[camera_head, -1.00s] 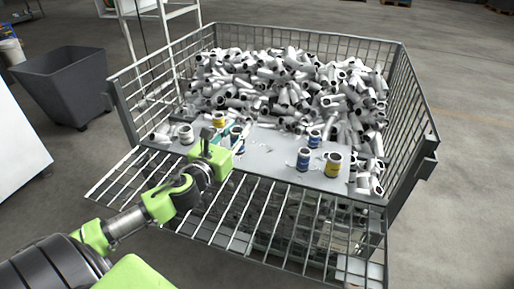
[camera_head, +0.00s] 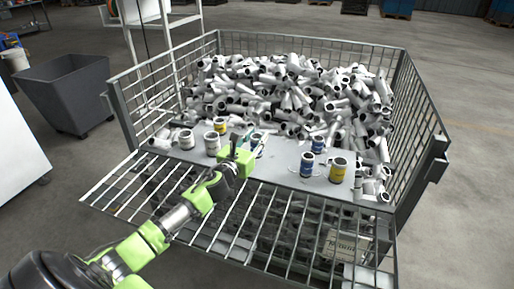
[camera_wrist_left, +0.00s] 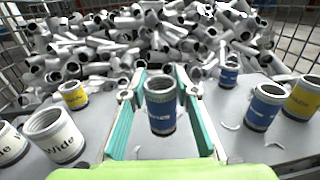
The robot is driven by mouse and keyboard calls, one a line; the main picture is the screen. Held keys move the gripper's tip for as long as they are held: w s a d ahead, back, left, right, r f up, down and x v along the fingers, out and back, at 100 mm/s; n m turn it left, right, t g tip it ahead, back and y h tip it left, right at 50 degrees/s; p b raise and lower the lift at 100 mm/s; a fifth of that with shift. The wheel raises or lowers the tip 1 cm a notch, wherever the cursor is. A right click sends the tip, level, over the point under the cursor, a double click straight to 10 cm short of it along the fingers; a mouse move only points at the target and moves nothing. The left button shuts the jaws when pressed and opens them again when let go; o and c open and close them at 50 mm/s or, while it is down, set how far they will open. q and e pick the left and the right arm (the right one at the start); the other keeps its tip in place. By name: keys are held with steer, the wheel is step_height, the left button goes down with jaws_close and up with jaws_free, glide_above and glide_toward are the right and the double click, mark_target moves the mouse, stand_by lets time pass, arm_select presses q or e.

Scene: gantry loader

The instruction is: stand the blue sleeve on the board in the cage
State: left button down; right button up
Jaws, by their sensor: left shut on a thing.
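My left gripper (camera_head: 250,146) is low over the grey board (camera_head: 284,172) in the wire cage. In the left wrist view its teal fingers (camera_wrist_left: 161,112) are shut on a blue sleeve (camera_wrist_left: 161,108), which is upright between them. In the head view the gripper mostly hides this sleeve (camera_head: 257,138). I cannot tell if its base touches the board. Two other blue sleeves stand on the board, one near the front (camera_head: 307,166) and one behind it (camera_head: 318,145). My right gripper is not in view.
Yellow-banded sleeves stand at the right (camera_head: 338,170) and back left (camera_head: 220,128). White-labelled sleeves (camera_head: 212,144) stand at the left. A heap of grey pipe pieces (camera_head: 285,90) fills the cage behind the board. The cage's front mesh flap (camera_head: 225,212) is folded down. Small pale scraps lie on the board.

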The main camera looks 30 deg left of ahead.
arm_select(q)
steer(key=f, duration=0.1)
steer(key=f+b, duration=0.2)
steer(key=shift+w+f, duration=0.2)
steer(key=shift+w, duration=0.05)
steer(key=shift+f, duration=0.1)
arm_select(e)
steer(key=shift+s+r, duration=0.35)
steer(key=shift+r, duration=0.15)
arm_select(q)
steer(key=c, duration=1.6)
jaws_free()
steer(key=shift+f, duration=0.1)
steer(key=shift+s, duration=0.15)
steer(key=s, duration=0.3)
steer(key=s+d+p, duration=0.1)
steer(key=s, duration=0.6)
steer(key=shift+s+d, duration=0.2)
steer(key=shift+d, duration=0.05)
steer(key=shift+s+d, duration=0.1)
steer(key=shift+s, duration=0.55)
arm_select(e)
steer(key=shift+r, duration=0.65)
